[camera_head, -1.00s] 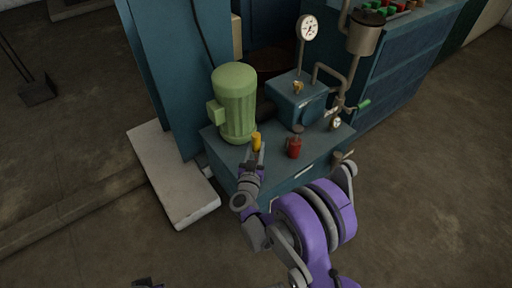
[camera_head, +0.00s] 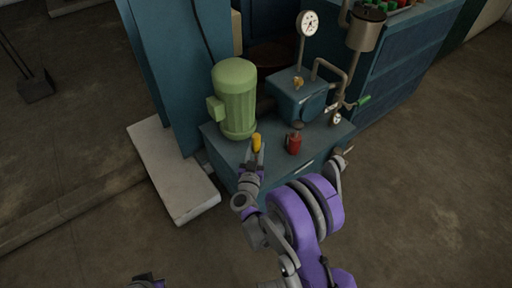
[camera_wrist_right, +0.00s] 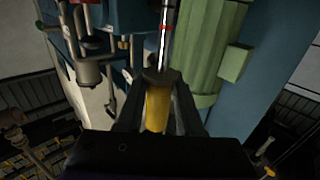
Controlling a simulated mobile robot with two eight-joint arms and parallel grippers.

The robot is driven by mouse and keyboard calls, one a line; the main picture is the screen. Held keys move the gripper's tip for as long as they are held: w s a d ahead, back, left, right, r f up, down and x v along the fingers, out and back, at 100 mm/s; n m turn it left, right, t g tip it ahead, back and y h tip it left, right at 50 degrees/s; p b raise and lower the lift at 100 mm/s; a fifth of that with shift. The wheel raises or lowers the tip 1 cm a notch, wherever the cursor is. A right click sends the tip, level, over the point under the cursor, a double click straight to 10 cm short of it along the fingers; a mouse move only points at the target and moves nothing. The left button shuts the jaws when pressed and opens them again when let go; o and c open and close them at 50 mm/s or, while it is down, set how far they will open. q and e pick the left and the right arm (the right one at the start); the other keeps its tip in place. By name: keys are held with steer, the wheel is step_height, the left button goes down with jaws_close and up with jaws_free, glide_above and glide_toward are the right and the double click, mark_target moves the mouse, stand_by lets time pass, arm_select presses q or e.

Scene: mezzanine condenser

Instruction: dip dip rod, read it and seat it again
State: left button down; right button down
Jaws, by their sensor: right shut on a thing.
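The dip rod has a yellow grip (camera_head: 257,142) that shows beside the green motor in the head view. My right gripper (camera_head: 255,157) is shut on this grip. In the right wrist view the yellow grip (camera_wrist_right: 157,108) is between the fingers, below a dark collar. A bright metal shaft (camera_wrist_right: 165,38) with a red band runs from it out of the top of that view, so its far end is hidden. I cannot tell whether the tip is in anything. Part of my left gripper (camera_head: 147,282) shows at the bottom edge, its jaws unclear.
The green motor (camera_head: 236,98) stands close to the grip on the blue cabinet. A red can-like part (camera_head: 294,143), a blue housing (camera_head: 300,98), a dial gauge (camera_head: 308,23), pipes and a metal pot (camera_head: 364,32) stand to the right. A pale plinth (camera_head: 172,178) lies at left.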

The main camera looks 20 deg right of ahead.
steer(key=shift+f, duration=4.9)
steer(key=shift+c, duration=2.4)
jaws_free()
